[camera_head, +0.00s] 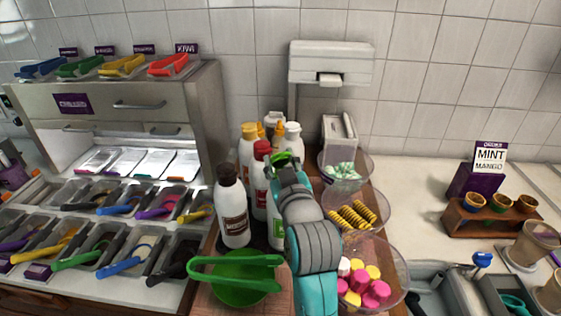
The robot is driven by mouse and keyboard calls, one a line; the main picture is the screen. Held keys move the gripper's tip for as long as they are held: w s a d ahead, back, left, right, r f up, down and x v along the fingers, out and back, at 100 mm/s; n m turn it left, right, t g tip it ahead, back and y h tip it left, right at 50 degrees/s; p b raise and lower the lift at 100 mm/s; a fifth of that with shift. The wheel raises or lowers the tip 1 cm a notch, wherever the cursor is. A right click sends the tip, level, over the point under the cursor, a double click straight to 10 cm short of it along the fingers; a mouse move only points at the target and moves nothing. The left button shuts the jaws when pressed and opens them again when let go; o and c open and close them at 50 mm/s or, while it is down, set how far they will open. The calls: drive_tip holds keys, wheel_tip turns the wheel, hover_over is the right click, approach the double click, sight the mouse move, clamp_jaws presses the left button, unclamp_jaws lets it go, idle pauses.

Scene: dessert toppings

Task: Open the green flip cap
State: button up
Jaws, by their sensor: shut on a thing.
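The green flip cap (284,157) shows at the top end of my arm, just right of a red bottle cap. My gripper (287,167) is at this cap and is shut on it. My own arm hides most of the fingers and most of the bottle under the cap. A strip of a white bottle with green on it (275,236) shows left of my arm. I cannot tell whether the cap is open.
A brown-capped bottle (234,212) and a red-capped bottle (261,180) stand close on the left. A green bowl with green tongs (235,262) is in front. Bowls of pink and yellow sweets (401,272) and yellow coils (352,215) stand close on the right.

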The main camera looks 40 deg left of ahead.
drive_tip(key=shift+r, duration=0.1)
drive_tip(key=shift+a+r+g+h, duration=0.1)
drive_tip(key=shift+a+g+h, duration=0.05)
drive_tip(key=shift+g+h, duration=0.35)
drive_tip(key=h, duration=0.1)
drive_tip(key=g+h, duration=0.1)
drive_tip(key=g, duration=0.1)
drive_tip(key=shift+w+a+n+h, duration=0.3)
drive_tip(key=shift+h, duration=0.1)
drive_tip(key=g+h, duration=0.2)
drive_tip(key=shift+w+a+h, duration=0.15)
drive_tip(key=shift+a+h, duration=0.1)
drive_tip(key=shift+h, duration=0.05)
drive_tip(key=shift+w+a+f+g+h, duration=0.15)
drive_tip(key=shift+f+g+h, duration=0.15)
drive_tip(key=shift+g+h, duration=0.55)
drive_tip(key=shift+h, duration=0.25)
drive_tip(key=o, duration=1.2)
drive_tip(key=shift+c, duration=0.2)
